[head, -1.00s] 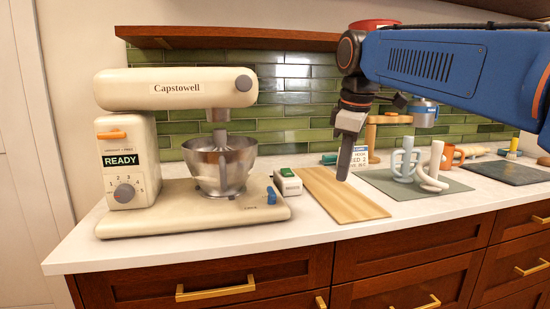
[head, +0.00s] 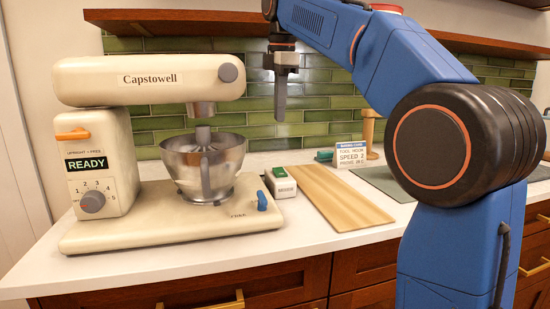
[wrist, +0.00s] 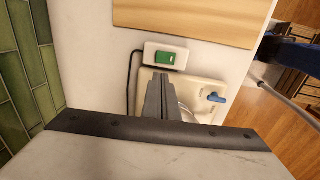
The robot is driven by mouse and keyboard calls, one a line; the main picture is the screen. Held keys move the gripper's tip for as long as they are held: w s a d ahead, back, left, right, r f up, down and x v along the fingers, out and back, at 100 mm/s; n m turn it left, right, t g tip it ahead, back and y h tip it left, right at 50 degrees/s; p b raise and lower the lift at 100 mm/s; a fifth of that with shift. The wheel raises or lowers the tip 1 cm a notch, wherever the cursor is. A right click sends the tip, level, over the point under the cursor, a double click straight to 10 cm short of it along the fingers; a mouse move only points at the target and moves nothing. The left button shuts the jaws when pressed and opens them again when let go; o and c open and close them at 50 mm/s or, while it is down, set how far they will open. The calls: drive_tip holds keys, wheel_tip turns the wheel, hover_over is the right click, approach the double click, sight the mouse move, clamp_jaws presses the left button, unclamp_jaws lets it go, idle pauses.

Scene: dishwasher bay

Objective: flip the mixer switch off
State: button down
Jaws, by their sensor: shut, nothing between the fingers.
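The cream stand mixer (head: 100,150) stands at the left of the counter with a steel bowl (head: 203,165) and a "READY" display. A small white switch box (head: 285,187) with a green rocker (head: 279,172) sits just right of the mixer base. The green rocker also shows in the wrist view (wrist: 165,58), with a dark cord at the box. A blue lever (head: 262,201) is on the mixer base and appears in the wrist view (wrist: 217,98). My gripper (head: 280,120) is shut and empty, pointing down well above the switch box, touching nothing.
A wooden board (head: 340,199) lies right of the switch box. Behind it stands a small sign (head: 350,154) reading "SPEED 2". A grey mat (head: 385,182) lies farther right, partly behind my arm. A wooden shelf (head: 200,24) hangs above the counter.

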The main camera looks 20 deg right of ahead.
sight(278, 171)
drive_tip(key=f, duration=0.4)
drive_tip(key=w+f, duration=0.1)
drive_tip(key=f, duration=0.9)
drive_tip(key=shift+w, duration=0.3)
drive_tip(key=shift+w+f, duration=0.1)
drive_tip(key=shift+f, duration=0.1)
drive_tip(key=shift+s+r, duration=0.15)
drive_tip(key=shift+s, duration=0.65)
drive_tip(key=shift+r, duration=0.15)
drive_tip(key=shift+r, duration=0.35)
wheel_tip(278, 171, up, 13)
drive_tip(key=s, duration=0.1)
drive_tip(key=shift+s, duration=0.3)
